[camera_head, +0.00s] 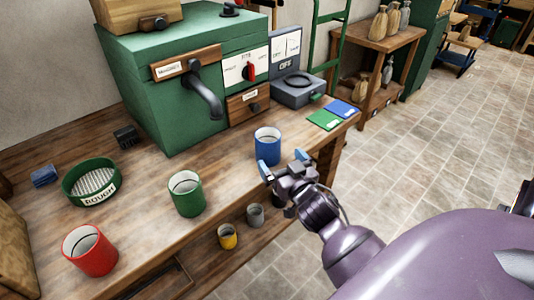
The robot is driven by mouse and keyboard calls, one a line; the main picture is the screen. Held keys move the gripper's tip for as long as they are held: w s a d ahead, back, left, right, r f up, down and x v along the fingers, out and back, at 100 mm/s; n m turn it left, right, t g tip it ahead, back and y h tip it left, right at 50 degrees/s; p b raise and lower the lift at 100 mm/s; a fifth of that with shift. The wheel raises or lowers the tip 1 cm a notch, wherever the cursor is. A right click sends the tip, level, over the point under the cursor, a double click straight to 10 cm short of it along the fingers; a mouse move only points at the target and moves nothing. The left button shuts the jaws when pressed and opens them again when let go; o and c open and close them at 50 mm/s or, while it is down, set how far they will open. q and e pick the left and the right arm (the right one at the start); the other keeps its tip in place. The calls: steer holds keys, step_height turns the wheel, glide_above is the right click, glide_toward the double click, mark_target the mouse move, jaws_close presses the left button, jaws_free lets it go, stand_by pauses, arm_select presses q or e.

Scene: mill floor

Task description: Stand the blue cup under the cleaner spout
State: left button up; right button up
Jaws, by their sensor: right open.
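The blue cup (267,144) stands upright on the wooden bench, near its front edge. The cleaner is a large green box (175,115) at the back of the bench, with a dark curved spout (207,97) on its front. The cup is in front of the spout and to its right, not beneath it. My right gripper (283,164) is open at the cup's near right side. One blue fingertip overlaps the cup's lower edge in the picture; I cannot tell whether it touches. My left gripper is not in view.
A green cup (187,196), a red cup (90,252) and a round green sieve (91,184) stand on the bench to the left. A grey scale-like device (298,91) and green and blue cards (325,120) are at the right. Bench surface below the spout looks clear.

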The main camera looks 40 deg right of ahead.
mark_target(274, 151)
steer(key=shift+x, duration=1.4)
steer(key=x, duration=0.2)
steer(key=b+x, duration=0.1)
steer(key=x, duration=0.1)
steer(key=shift+d+f, duration=0.1)
steer(key=shift+f, duration=0.1)
steer(key=shift+w+d+r, duration=0.1)
steer(key=shift+w, duration=0.35)
steer(key=shift+c, duration=0.3)
